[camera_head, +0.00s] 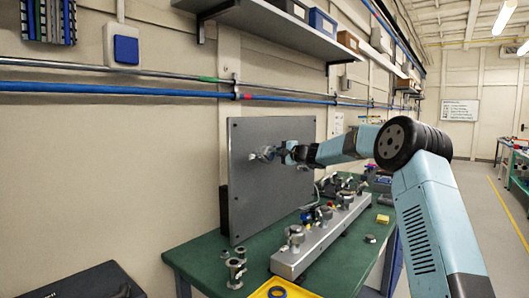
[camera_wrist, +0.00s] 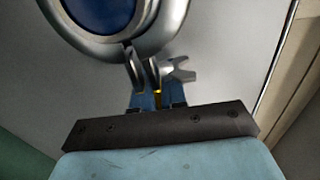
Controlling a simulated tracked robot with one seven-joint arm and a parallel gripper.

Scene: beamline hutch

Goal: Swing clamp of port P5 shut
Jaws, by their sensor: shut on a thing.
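An upright grey panel (camera_head: 245,185) stands at the back of the green bench, with a silver clamp (camera_head: 266,154) on its face. In the wrist view the clamp (camera_wrist: 172,28) is a thick silver ring around a blue disc (camera_wrist: 103,12), cut off by the top edge. My gripper (camera_head: 284,153) reaches the clamp from the right. In the wrist view my gripper (camera_wrist: 157,97) is shut on a small part at the clamp's lower edge, where silver prongs (camera_wrist: 179,72) stick out. The fingers hide most of the held part. No P5 label is readable.
A grey rail (camera_head: 296,262) with several silver fittings lies along the green bench (camera_head: 205,262). Small metal parts (camera_head: 235,270) stand at the near left, and a yellow tray (camera_head: 262,293) is at the front. A shelf (camera_head: 285,33) and blue pipe (camera_head: 120,91) run along the wall.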

